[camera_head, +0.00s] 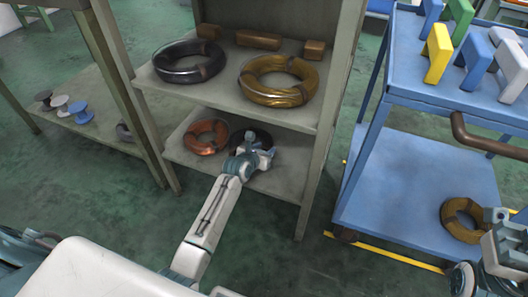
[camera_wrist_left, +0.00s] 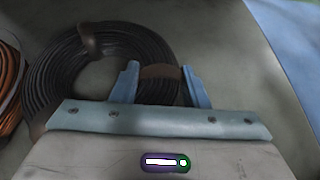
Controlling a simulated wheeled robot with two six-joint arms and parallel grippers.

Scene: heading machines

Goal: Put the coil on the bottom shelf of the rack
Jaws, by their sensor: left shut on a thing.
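The rack (camera_head: 225,108) stands in the middle of the head view, and its bottom shelf (camera_head: 272,182) is in the lower part. My left gripper (camera_head: 258,156) reaches over that shelf. It is shut on the brown band of a black coil (camera_head: 240,136), which is partly hidden by the gripper. In the left wrist view, the black coil (camera_wrist_left: 58,72) lies flat at the shelf, with the left gripper's fingers (camera_wrist_left: 163,86) on either side of the band. I cannot tell whether its full weight rests there. My right gripper (camera_head: 498,216) is at the right edge, its jaws unclear.
A copper coil (camera_head: 206,137) lies left of the black coil on the same shelf. The shelf above holds a dark coil (camera_head: 189,61), a yellow coil (camera_head: 279,81) and brown blocks (camera_head: 258,41). A blue cart (camera_head: 400,172) on the right carries another yellow coil (camera_head: 462,219).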

